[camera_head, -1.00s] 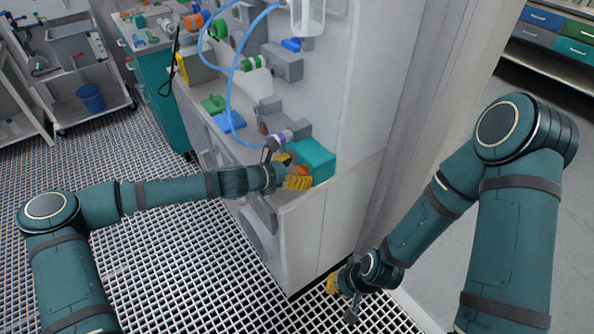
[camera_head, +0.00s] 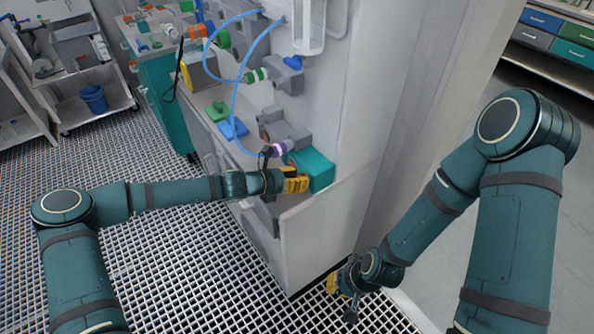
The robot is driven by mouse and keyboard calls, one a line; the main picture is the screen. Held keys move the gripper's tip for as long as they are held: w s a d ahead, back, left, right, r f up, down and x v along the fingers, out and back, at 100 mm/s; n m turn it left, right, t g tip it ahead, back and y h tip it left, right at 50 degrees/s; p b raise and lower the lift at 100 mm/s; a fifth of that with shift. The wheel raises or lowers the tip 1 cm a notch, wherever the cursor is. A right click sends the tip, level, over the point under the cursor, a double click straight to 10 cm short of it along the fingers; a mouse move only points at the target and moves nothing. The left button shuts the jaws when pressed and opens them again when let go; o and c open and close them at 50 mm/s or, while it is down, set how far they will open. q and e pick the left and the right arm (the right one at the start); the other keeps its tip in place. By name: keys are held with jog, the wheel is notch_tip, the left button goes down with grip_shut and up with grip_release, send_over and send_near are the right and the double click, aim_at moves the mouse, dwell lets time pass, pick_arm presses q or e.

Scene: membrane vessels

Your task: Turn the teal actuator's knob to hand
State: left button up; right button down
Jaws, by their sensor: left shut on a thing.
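The teal actuator (camera_head: 318,170) is a box on the front corner of the grey cabinet's ledge. My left gripper (camera_head: 296,184) has yellow fingers and is at the actuator's left front face. It is shut on the actuator's knob, which the fingers almost wholly hide; a little orange shows around them. My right gripper (camera_head: 333,283), also with yellow fingers, hangs low over the grated floor beside the cabinet's foot, far from the actuator. Its fingers are too small and hidden to tell their opening.
A grey valve body (camera_head: 284,130) with a purple-collared hose fitting (camera_head: 274,149) sits just behind the actuator. Blue hoses (camera_head: 233,95) loop above the ledge. Green and blue pieces (camera_head: 217,112) lie farther back. The grated floor (camera_head: 170,260) in front is clear.

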pick_arm(q)
jog(key=n+p, duration=0.1)
jog(key=p, duration=0.1)
jog(key=shift+w+r+g+h+p, duration=0.1)
jog(key=shift+r+g+h+p, duration=0.1)
jog(key=shift+g+h+p, duration=0.15)
jog(key=shift+f+n+g+h+p, duration=0.15)
jog(key=shift+n+g+h+p, duration=0.15)
jog(key=shift+n+p, duration=0.55)
jog(key=shift+f, duration=0.1)
jog(key=o, duration=1.2)
jog(key=shift+w, duration=0.1)
jog(key=shift+a, duration=0.15)
jog(key=v, duration=1.1)
jog(key=shift+a, duration=0.35)
